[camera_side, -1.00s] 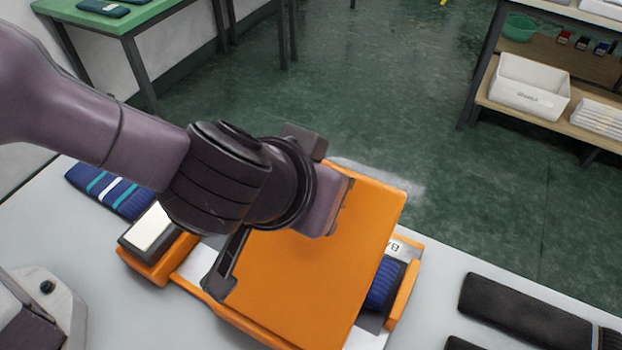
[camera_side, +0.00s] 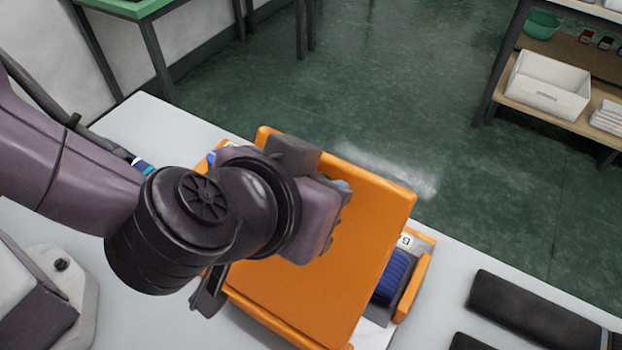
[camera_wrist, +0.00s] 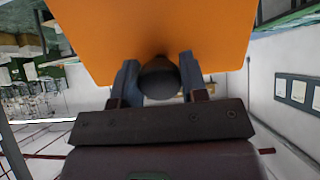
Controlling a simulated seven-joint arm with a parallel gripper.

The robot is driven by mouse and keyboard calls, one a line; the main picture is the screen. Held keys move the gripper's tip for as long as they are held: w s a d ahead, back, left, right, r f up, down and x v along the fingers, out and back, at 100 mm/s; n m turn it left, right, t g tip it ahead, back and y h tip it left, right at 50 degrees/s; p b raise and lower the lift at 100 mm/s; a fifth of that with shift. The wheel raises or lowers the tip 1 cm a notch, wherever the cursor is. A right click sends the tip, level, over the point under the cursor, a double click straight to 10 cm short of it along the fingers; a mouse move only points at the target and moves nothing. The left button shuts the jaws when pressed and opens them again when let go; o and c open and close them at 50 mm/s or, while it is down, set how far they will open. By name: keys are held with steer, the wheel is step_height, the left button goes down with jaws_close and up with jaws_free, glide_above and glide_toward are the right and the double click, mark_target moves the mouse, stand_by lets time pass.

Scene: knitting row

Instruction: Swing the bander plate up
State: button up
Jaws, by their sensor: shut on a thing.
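The orange bander plate (camera_side: 335,265) is tilted up over its base in the side view, and its broad face also fills the top of the wrist view (camera_wrist: 205,35). In the wrist view my gripper (camera_wrist: 158,82) is shut on a dark round knob (camera_wrist: 159,78) at the plate's edge. In the side view my wrist hides the fingers and the knob. The orange base (camera_side: 415,290) shows at the right under the plate. A dark blue knitted piece (camera_side: 392,277) lies in it, partly covered by the plate.
A grey machine part (camera_side: 50,290) stands at the lower left. Beyond the table, a shelf holds a white bin (camera_side: 547,84). The floor behind is clear.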

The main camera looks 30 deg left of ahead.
steer(key=shift+s+r+t, duration=0.2)
steer(key=shift+s+t, duration=0.2)
steer(key=shift+s, duration=0.45)
steer(key=shift+s+r+t, duration=0.15)
steer(key=shift+s+t, duration=0.25)
steer(key=shift+s, duration=0.4)
steer(key=shift+s+t, duration=0.8)
steer(key=shift+s, duration=0.9)
steer(key=shift+s, duration=0.1)
steer(key=shift+s+f+t, duration=0.2)
steer(key=shift+s+t, duration=0.6)
steer(key=shift+s, duration=0.8)
steer(key=shift+s, duration=0.1)
